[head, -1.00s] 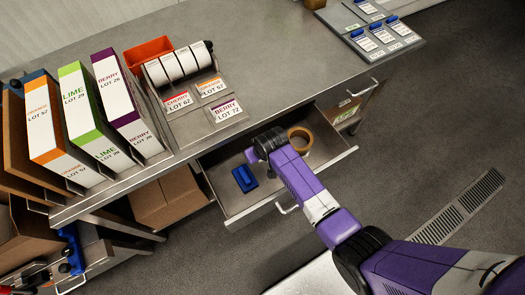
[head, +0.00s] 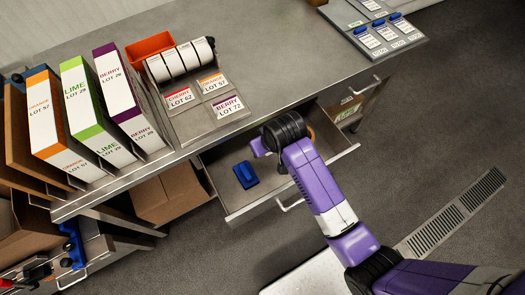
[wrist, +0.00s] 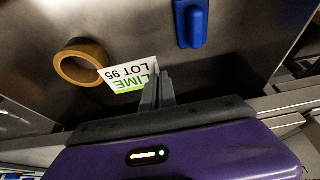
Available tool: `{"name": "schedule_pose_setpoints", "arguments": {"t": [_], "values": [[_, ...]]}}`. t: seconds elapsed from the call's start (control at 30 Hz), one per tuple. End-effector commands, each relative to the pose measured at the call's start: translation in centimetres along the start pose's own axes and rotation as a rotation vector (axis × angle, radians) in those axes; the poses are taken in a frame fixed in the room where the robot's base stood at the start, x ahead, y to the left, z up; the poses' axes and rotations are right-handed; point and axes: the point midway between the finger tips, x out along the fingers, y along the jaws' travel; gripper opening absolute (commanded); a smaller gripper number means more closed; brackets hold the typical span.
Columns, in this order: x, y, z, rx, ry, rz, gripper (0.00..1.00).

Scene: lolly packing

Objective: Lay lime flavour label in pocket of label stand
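The lime flavour label (wrist: 130,76), white with a green band and reading LIME LOT 95, shows in the wrist view. My gripper (wrist: 157,84) has its two fingers close together on the label's edge, and the label sticks out to the left. In the head view my arm is over the open drawer; its fingers and the label are hidden there. The label stand (head: 191,127) is on the table, left of my arm. Its pockets hold cherry (head: 180,97), orange (head: 212,82) and berry (head: 227,107) labels. The front-left area of the stand shows no label.
The open drawer (head: 240,211) holds a blue object (head: 245,175) and a tape roll (wrist: 81,62). Tall lime (head: 93,110), orange and berry boxes stand left of the stand. An orange bin (head: 149,46) is behind it. The tabletop right of the stand is clear.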

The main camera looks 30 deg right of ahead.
Motion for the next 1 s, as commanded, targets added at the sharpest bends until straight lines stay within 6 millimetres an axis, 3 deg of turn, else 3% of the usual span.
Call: {"name": "schedule_pose_setpoints", "arguments": {"t": [0.13, 1.0], "values": [[-2.5, 0.0, -1.1, 0.0, 0.004, 0.0, 0.0], [-11.1, 0.0, -4.5, 0.001, 0.0, 0.0, 0.0]]}}
